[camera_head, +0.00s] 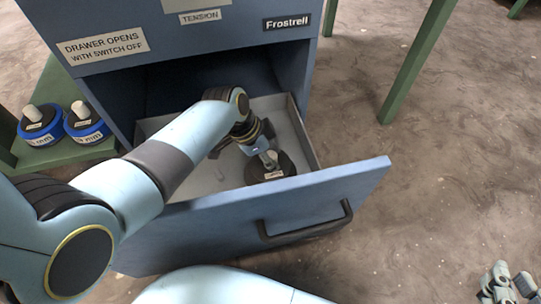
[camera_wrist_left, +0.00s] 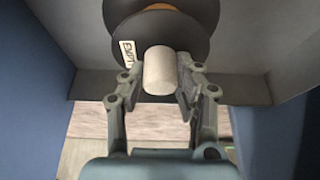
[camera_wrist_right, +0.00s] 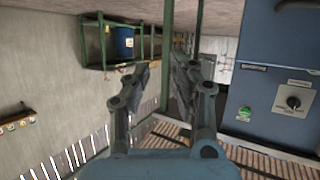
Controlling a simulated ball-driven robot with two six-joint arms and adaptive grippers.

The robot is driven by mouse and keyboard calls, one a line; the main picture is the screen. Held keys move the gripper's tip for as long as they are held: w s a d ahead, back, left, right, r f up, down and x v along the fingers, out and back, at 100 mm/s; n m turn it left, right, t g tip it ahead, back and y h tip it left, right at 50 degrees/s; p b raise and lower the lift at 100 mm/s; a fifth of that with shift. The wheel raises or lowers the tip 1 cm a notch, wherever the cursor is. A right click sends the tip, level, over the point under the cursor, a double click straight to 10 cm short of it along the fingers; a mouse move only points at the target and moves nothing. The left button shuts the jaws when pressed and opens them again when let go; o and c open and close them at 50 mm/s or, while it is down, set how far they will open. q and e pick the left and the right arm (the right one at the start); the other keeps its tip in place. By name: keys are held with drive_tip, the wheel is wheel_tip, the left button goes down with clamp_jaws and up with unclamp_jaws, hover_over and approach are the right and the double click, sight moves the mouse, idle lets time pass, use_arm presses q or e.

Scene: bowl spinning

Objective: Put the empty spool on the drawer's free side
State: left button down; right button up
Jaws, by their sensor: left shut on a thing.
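The empty spool (camera_head: 270,172) is black with a pale knob (camera_wrist_left: 160,68) on top. In the left wrist view its label (camera_wrist_left: 127,54) reads EMPTY. It is inside the open drawer (camera_head: 345,190), toward the right side. My left gripper (camera_head: 264,155) reaches down into the drawer and is shut on the knob; its fingers sit on either side of it in the left wrist view (camera_wrist_left: 160,80). Whether the spool touches the drawer floor is hard to tell. My right gripper (camera_head: 507,282) is open and empty, well away at the lower right; its fingers are apart in the right wrist view (camera_wrist_right: 160,75).
The blue cabinet (camera_head: 220,35) stands behind the drawer. Two blue-rimmed spools (camera_head: 42,125) sit on a green stand (camera_head: 62,150) at the left. The drawer's left part shows bare floor, partly hidden by my left arm. Open floor (camera_head: 440,170) lies to the right.

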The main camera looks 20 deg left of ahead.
use_arm(q)
drive_tip(key=c, duration=1)
unclamp_jaws()
drive_tip(key=shift+f, duration=0.1)
drive_tip(key=shift+o, duration=0.2)
use_arm(e)
drive_tip(key=shift+w+r, duration=0.3)
drive_tip(key=shift+r, duration=0.05)
